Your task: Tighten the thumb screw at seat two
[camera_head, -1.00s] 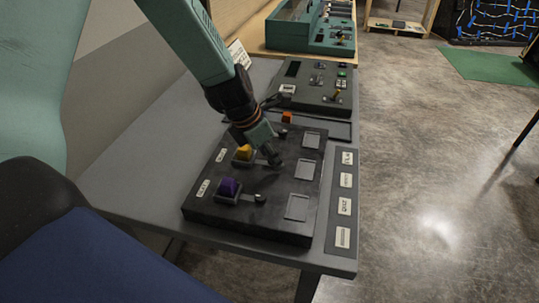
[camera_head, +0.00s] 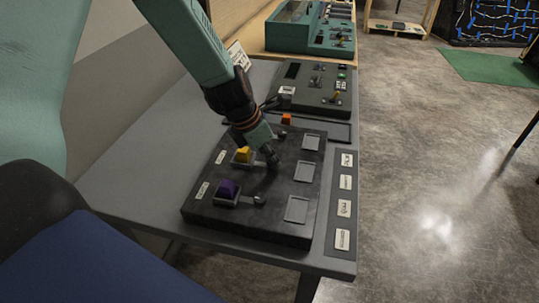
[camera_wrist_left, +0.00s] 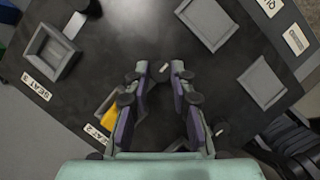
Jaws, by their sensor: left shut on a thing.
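The dark board (camera_head: 265,215) lies on the grey table. A yellow block (camera_head: 243,154) sits in seat two, and a purple block (camera_head: 228,188) sits in the nearer seat. The yellow block also shows beside a finger in the left wrist view (camera_wrist_left: 106,104). My left gripper (camera_head: 272,162) points down at the seat-two thumb screw, right of the yellow block. In the left wrist view its fingers (camera_wrist_left: 161,72) stand slightly apart around the screw, which they mostly hide. A SEAT 2 label (camera_wrist_left: 97,135) shows there. My right gripper is not in view.
Empty square recesses (camera_head: 297,208) run along the board's right side. An empty seat-three frame (camera_wrist_left: 50,55) shows in the left wrist view. A label strip (camera_head: 343,210) lies right of the board. Beyond are an orange block (camera_head: 286,119) and a switch panel (camera_head: 310,85).

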